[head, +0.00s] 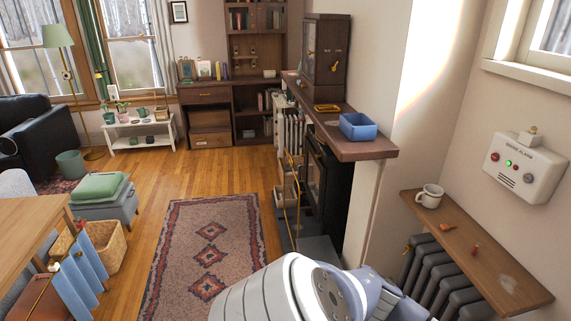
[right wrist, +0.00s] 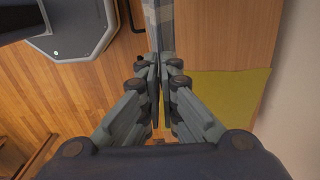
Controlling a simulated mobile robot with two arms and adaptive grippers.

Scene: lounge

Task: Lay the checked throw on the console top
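In the right wrist view, my right gripper (right wrist: 161,62) has its fingers drawn together. A narrow grey, banded strip of cloth, which looks like the checked throw (right wrist: 158,22), runs from between the fingertips to the top edge. Most of the throw is out of view. A plain brown wooden surface (right wrist: 222,45) lies right of the cloth; I cannot tell whether it is the console top. In the head view my right arm fills the bottom middle and its gripper is hidden. My left gripper is not in view.
An olive-yellow flat piece (right wrist: 222,98) lies by the wooden surface. A mantel (head: 352,149) carries a blue box (head: 358,127). The patterned rug (head: 208,255) is clear.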

